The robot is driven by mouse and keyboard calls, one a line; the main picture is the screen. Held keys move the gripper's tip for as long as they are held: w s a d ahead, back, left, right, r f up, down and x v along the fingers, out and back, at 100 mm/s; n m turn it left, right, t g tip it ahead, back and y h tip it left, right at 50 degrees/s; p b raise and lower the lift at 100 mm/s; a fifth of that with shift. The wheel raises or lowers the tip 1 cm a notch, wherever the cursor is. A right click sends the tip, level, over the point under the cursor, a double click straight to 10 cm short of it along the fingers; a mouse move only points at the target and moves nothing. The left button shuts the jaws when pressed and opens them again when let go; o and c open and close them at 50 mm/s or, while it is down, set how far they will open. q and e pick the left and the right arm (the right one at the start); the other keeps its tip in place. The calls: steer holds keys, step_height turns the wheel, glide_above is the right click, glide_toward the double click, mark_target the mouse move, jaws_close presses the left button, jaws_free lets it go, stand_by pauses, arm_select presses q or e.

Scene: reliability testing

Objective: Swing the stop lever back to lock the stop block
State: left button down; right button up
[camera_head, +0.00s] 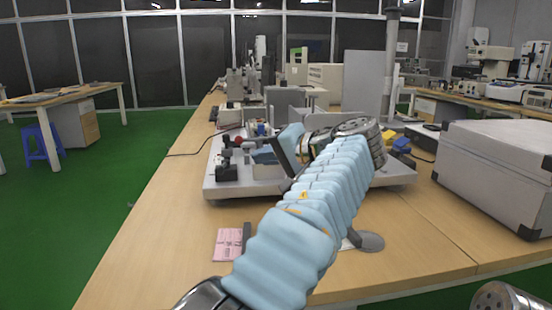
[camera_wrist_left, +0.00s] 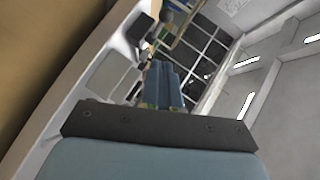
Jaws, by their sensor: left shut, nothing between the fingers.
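The fixture with the grey base plate (camera_head: 238,188) lies on the wooden table in the head view. Small black parts (camera_head: 227,172) stand at its left end. I cannot tell which part is the stop lever or the stop block. My left gripper (camera_head: 264,156) reaches over the fixture from the right, and its wrist and sleeve hide much of the fixture's middle. In the left wrist view, its blue fingers (camera_wrist_left: 163,82) are together beyond a dark plate and hold nothing. Contact with the fixture cannot be told. My right gripper is out of view.
A large grey case (camera_head: 498,165) stands at the right of the table. A pink paper (camera_head: 229,244) lies near the front. Blue and yellow pieces (camera_head: 401,145) sit by the fixture's right end. More equipment stands behind. The table's front left is mostly clear.

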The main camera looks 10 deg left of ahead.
mark_target(223, 167)
arm_select(q)
steer(key=w+a+f+b, duration=0.1)
steer(key=a+f, duration=0.2)
steer(key=a, duration=0.3)
steer(key=shift+a+b, duration=0.25)
steer(key=shift+b, duration=0.1)
